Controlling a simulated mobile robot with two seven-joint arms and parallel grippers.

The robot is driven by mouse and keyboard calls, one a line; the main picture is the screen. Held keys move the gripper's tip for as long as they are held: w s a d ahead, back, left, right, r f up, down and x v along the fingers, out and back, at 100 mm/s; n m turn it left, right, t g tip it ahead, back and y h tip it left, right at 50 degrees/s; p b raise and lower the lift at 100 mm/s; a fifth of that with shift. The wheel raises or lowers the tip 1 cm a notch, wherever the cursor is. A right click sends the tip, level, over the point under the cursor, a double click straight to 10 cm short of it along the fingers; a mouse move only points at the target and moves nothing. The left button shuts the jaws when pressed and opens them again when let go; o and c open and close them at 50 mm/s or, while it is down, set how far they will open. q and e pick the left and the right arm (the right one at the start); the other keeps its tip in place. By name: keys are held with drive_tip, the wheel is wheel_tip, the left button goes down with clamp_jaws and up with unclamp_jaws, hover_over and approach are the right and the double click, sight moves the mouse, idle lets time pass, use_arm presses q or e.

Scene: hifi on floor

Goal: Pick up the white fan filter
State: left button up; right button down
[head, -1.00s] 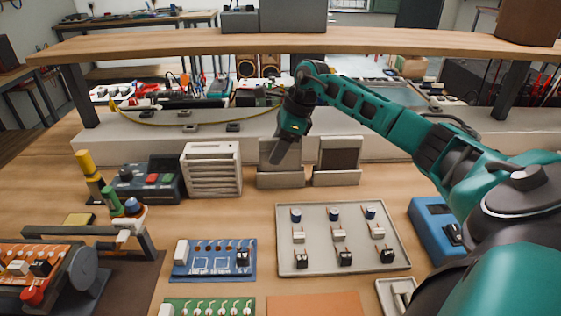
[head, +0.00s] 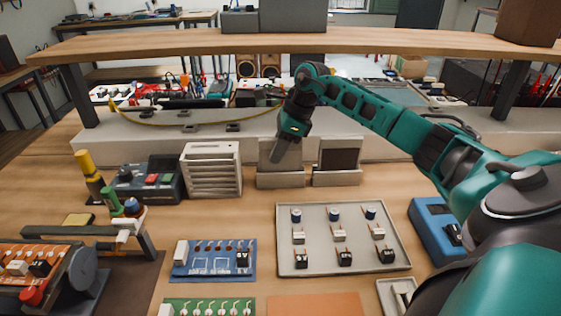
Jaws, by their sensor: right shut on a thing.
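The white fan filter (head: 267,154) is a pale flat panel. It stands upright in the left of two grey holders at the back of the bench. My right gripper (head: 278,156) comes down from above, shut on the filter at its upper part. The dark fingers cover part of the panel, so their exact contact is hidden. The filter's lower edge is hidden by the holder front. My left gripper is not in view.
A dark filter (head: 339,158) stands in the neighbouring holder, close on the right. A white slatted box (head: 212,170) is close on the left. A wooden shelf (head: 400,42) spans above. A parts tray (head: 318,236) lies in front, with bare bench between.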

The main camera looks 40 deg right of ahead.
drive_tip(key=shift+r, duration=0.2)
drive_tip(key=shift+r, duration=0.25)
wheel_tip(320, 180, up, 27)
drive_tip(key=p, duration=0.6)
drive_tip(key=shift+f, duration=0.15)
idle(0.6)
